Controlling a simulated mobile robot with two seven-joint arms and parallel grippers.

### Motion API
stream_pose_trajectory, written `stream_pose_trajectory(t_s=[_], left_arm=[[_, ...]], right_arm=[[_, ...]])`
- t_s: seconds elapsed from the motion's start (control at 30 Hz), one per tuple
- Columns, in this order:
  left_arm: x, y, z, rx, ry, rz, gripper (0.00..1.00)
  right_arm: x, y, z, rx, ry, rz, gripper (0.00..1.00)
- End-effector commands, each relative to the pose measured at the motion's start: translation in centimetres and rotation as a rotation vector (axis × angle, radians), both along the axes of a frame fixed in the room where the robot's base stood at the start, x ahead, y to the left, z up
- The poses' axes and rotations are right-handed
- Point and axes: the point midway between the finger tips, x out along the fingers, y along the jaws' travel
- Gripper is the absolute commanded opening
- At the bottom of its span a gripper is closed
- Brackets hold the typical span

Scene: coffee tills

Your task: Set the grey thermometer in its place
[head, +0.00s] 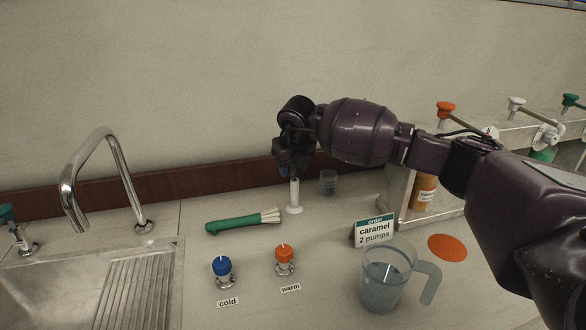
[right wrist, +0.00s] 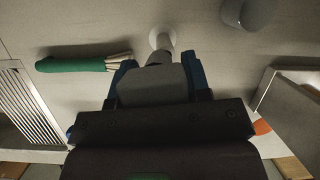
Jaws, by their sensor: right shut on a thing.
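The grey thermometer (right wrist: 153,82) shows as a grey piece between the blue fingers of my right gripper (right wrist: 158,68) in the right wrist view. My right gripper (head: 294,176) is shut on it. In the head view the gripper hides most of it. A white upright tube with a round foot (head: 294,198) stands on the counter directly below the fingers; its foot also shows in the right wrist view (right wrist: 162,39). I cannot tell whether the thermometer's lower end is inside the tube or just above it. My left gripper is not in view.
A green-handled brush (head: 235,222) lies left of the tube. A small grey cup (head: 328,182) stands behind right. Blue (head: 222,267) and orange (head: 285,257) knobs, an order card (head: 374,232) and a clear jug (head: 383,283) stand in front. A sink (head: 80,285) is at left.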

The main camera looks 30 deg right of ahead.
Motion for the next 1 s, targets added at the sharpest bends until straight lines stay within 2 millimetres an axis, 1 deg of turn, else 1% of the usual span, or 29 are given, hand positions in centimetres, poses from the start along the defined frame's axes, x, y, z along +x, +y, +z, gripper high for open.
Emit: stream_pose_trajectory(t_s=[0.03, 1.0], left_arm=[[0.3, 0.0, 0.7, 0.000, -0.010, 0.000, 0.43], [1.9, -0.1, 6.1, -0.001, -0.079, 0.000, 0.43]], right_arm=[[0.1, 0.1, 1.4, 0.001, -0.012, 0.001, 0.16], [0.6, 0.9, 10.5, 0.001, -0.009, 0.001, 0.16]])
